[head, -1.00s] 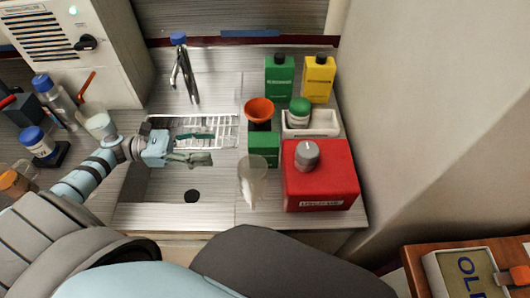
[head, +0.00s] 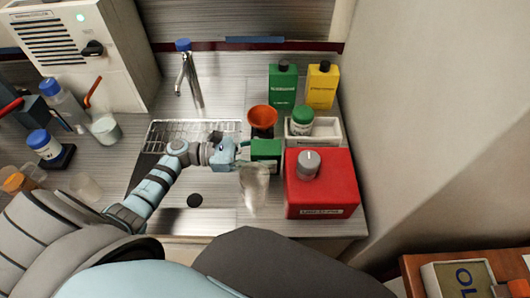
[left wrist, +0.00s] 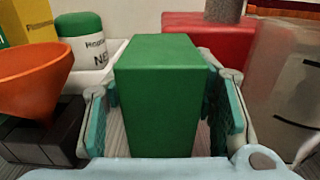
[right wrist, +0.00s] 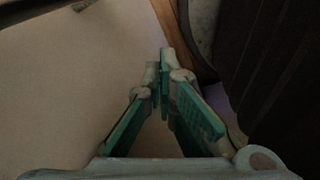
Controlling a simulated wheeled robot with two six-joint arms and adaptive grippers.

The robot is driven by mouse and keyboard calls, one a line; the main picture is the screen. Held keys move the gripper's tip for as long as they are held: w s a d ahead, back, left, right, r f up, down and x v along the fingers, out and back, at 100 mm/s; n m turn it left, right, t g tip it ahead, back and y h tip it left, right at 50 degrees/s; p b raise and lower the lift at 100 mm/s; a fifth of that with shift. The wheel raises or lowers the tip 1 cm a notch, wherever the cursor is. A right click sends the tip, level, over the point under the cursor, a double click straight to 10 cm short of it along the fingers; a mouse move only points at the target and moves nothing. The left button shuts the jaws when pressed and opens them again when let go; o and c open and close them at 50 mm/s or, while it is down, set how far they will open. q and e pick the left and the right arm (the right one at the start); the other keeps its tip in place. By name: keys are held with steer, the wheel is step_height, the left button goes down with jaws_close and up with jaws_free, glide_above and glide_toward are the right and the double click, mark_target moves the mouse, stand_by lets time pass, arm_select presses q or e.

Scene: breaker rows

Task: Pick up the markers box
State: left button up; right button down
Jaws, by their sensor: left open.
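A green box (head: 265,150), which I take to be the markers box, stands on the counter right of the sink, behind a clear cup (head: 254,185); its label is too small to read. My left gripper (head: 241,152) is just left of the box. In the left wrist view the green box (left wrist: 158,95) stands upright between the two open fingers of my left gripper (left wrist: 163,110), with a small gap visible at the sides. My right gripper (right wrist: 164,80) is away from the counter, its fingertips together and nothing seen between them.
An orange funnel (head: 262,117) stands just behind the green box. A large red container (head: 320,190) is close on the right. A white tray (head: 325,132) holds a green-capped bottle (head: 302,120). Green and yellow bottles stand at the back. The sink's tap (head: 183,70) is behind the rack.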

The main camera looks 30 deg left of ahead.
arm_select(q)
steer(key=shift+f, duration=0.1)
steer(key=c, duration=1)
jaws_close()
